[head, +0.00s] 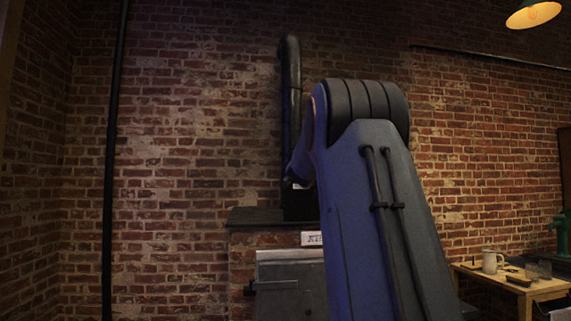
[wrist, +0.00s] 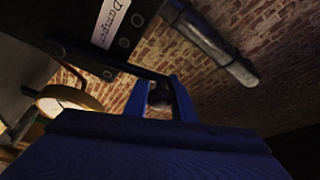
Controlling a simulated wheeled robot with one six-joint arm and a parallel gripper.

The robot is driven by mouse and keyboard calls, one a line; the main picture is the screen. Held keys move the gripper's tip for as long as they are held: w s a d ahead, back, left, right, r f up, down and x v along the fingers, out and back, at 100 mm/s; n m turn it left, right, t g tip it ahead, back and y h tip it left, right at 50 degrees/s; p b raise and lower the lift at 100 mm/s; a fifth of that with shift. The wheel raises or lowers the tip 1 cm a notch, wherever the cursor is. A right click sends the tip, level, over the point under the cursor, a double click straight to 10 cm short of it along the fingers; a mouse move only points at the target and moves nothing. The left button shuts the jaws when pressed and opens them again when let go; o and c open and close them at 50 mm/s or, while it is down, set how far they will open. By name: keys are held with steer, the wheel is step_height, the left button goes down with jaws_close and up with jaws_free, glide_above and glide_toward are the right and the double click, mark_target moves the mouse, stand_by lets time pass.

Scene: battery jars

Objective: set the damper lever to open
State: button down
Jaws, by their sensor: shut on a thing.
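My gripper (wrist: 159,98) shows in the wrist view as two blue fingers closed around a dark round knob (wrist: 158,94). A dark bar (wrist: 120,64), seemingly the damper lever, runs from the upper left toward this knob. A white label reading "Damper" (wrist: 110,22), partly cut off, sits on a dark plate with bolts (wrist: 137,19) just above the bar. In the head view my own blue arm hides the gripper and the lever. I cannot tell the lever's set position from these frames.
A dark flue pipe (head: 291,90) rises from a brick furnace (head: 243,257) with a grey metal front (head: 290,285) and a small white label (head: 311,238). A wooden table (head: 535,289) with a mug (head: 489,262) stands at the right. Brick wall lies behind.

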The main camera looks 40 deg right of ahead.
steer(key=shift+s+d+f+m+g+p, duration=0.15)
steer(key=shift+s+d+m+p, duration=0.1)
steer(key=shift+d+m, duration=0.25)
steer(key=shift+s+d+r+m+g+p, duration=0.1)
steer(key=shift+s+d+m+g+p, duration=0.1)
steer(key=shift+d+m, duration=0.25)
steer(key=shift+f, duration=0.1)
steer(key=c, duration=1.5)
jaws_free()
steer(key=shift+a, duration=0.1)
